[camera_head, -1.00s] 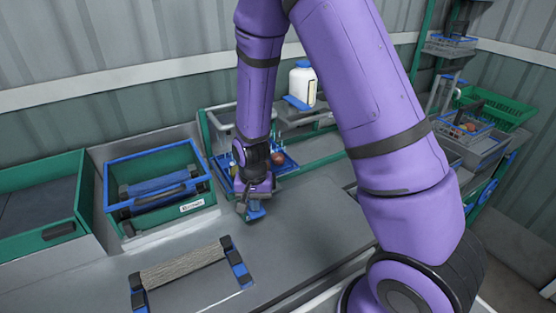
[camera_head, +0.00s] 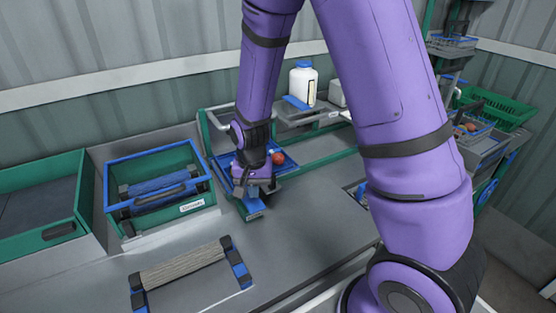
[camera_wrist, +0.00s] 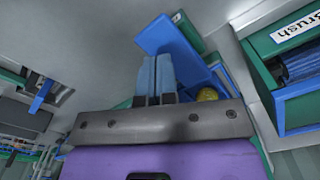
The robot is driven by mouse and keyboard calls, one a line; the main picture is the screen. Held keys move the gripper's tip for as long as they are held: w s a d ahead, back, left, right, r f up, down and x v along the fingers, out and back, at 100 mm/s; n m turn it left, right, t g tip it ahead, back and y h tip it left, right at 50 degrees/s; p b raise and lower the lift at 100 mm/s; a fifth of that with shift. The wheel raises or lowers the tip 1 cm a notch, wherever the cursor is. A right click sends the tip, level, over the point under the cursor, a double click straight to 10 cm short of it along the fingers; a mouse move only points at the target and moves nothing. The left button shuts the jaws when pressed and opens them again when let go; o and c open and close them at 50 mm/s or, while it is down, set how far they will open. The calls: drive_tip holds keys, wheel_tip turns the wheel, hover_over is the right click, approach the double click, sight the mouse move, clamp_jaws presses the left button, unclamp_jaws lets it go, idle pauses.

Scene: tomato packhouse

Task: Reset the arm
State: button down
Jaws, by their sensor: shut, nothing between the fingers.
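My gripper (camera_head: 252,191) points down over the front part of a blue tray (camera_head: 289,151) in the head view. In the wrist view its two blue fingers (camera_wrist: 156,62) are together with nothing between them, and a blue panel (camera_wrist: 160,36) lies beyond them. I cannot tell whether the fingertips touch the tray. A red tomato (camera_head: 278,159) sits in the tray to the right of my wrist. A yellowish round thing (camera_wrist: 207,94) shows beside the gripper in the wrist view. My arm hides part of the tray.
A blue-rimmed green bin (camera_head: 207,190) with a dark-handled brush stands left; its "Brush" label shows in the wrist view (camera_wrist: 292,25). A white bottle (camera_head: 304,82) stands behind. The grey bench (camera_head: 320,215) is clear at centre.

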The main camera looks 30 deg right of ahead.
drive_tip(key=shift+r, duration=0.6)
drive_tip(key=shift+r, duration=0.1)
wheel_tip(320, 180, up, 10)
drive_tip(key=s+d+n+t, duration=0.1)
drive_tip(key=s+d, duration=0.1)
drive_tip(key=s+d+r+n+t, duration=0.2)
drive_tip(key=s+r, duration=0.7)
drive_tip(key=r, duration=0.1)
drive_tip(key=s+d+r+n+t, duration=0.2)
drive_tip(key=s+d+r+n, duration=0.1)
drive_tip(key=s+r, duration=0.7)
drive_tip(key=shift+f, duration=0.1)
idle(0.9)
